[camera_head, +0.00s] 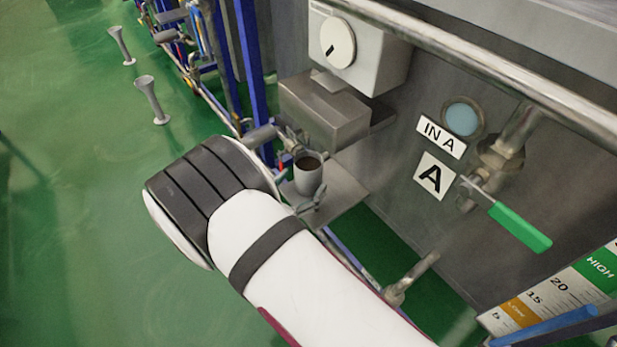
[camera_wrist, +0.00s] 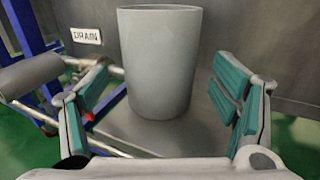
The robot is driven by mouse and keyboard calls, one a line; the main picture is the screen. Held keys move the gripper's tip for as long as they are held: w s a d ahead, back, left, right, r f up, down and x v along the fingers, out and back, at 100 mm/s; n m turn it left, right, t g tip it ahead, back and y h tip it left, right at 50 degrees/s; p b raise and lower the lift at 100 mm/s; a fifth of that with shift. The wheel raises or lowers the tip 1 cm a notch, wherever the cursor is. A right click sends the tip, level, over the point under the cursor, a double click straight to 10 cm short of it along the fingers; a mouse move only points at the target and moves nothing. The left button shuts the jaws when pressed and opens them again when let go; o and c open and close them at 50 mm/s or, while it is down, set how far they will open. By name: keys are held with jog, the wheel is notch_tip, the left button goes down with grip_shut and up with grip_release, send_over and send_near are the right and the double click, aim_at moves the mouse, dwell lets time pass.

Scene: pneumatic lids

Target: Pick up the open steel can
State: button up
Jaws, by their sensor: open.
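The open steel can (camera_head: 308,174) is a grey, slightly tapered cup standing upright on a small metal shelf (camera_head: 340,190). Its top is open and dark inside in the head view. In the wrist view the can (camera_wrist: 159,62) stands upright ahead, its lower part between the open fingers. My gripper (camera_head: 296,180) is open, with its fingers on either side of the can. In the wrist view the teal finger pads of my gripper (camera_wrist: 158,98) stand apart from the can, with a gap on each side. Part of the gripper is hidden behind my arm in the head view.
A metal box (camera_head: 325,110) sits just behind the can, under a white dial unit (camera_head: 358,48). A valve with a green handle (camera_head: 520,227) and pipes are on the panel at right. Blue posts (camera_head: 249,50) rise at the back. Green floor (camera_head: 70,200) is open at left.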

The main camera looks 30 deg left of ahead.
aim_at(315, 166)
jog(key=w+b, duration=0.1)
jog(key=w, duration=0.2)
jog(key=shift+w, duration=0.25)
jog(key=c, duration=1.5)
jog(key=shift+o, duration=0.2)
jog(key=shift+r, duration=0.15)
